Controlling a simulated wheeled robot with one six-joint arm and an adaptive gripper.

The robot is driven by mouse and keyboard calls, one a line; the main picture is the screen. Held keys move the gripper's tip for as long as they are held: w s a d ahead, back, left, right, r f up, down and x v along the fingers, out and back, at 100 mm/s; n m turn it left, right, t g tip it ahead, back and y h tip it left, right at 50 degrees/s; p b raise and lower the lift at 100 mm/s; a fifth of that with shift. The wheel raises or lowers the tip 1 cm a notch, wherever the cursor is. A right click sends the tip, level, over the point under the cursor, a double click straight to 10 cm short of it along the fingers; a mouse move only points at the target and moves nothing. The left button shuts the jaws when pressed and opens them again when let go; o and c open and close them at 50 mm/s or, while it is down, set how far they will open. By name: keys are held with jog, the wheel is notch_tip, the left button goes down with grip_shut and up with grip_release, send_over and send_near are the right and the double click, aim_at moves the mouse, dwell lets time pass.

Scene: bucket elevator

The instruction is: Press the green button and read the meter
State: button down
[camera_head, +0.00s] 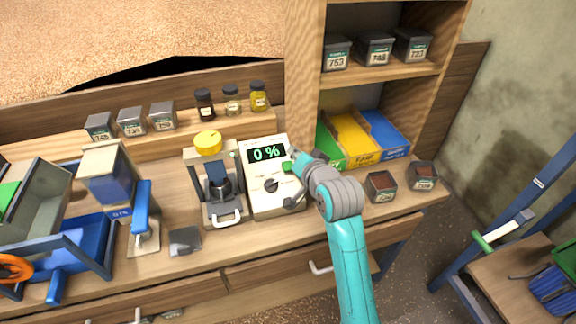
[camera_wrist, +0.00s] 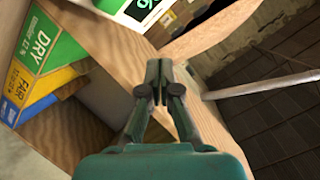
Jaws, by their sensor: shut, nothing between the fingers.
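The meter (camera_head: 258,200) is a cream box on the workbench. Its dark display shows "0 %" in green digits, and a round dark knob sits below. A small green button (camera_head: 287,167) shows at the meter's right side, close to my gripper (camera_head: 296,156). My arm's end partly covers the meter's right edge. In the wrist view my gripper (camera_wrist: 157,72) is shut and empty, with its fingertips below the meter's display (camera_wrist: 141,8), which is cut off by the top edge. I cannot tell whether a fingertip touches the button.
Green, yellow and blue sorting bins (camera_head: 352,137) stand just right of the meter. A device with a yellow knob (camera_head: 208,142) stands close on its left. Two dark sample tins (camera_head: 381,186) lie at the right bench end. A wooden shelf (camera_head: 382,76) rises behind.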

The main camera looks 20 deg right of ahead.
aim_at(287, 161)
jog(key=shift+w+f, duration=0.55)
jog(key=shift+f, duration=0.55)
jog(key=shift+w+f, duration=0.5)
jog(key=shift+f, duration=0.55)
jog(key=shift+w+f, duration=0.55)
jog(key=shift+f, duration=0.55)
jog(key=shift+f, duration=0.1)
jog(key=shift+w+f, duration=0.2)
jog(key=shift+f, duration=0.1)
jog(key=shift+w+f, duration=0.2)
jog(key=shift+f, duration=0.25)
jog(key=shift+r, duration=0.15)
jog(key=shift+s+r, duration=0.4)
jog(key=shift+r, duration=0.3)
jog(key=r, duration=0.1)
jog(key=s+r, duration=0.1)
jog(key=r, duration=0.1)
jog(key=s+r, duration=0.1)
jog(key=shift+s+r, duration=0.15)
jog(key=shift+r, duration=0.1)
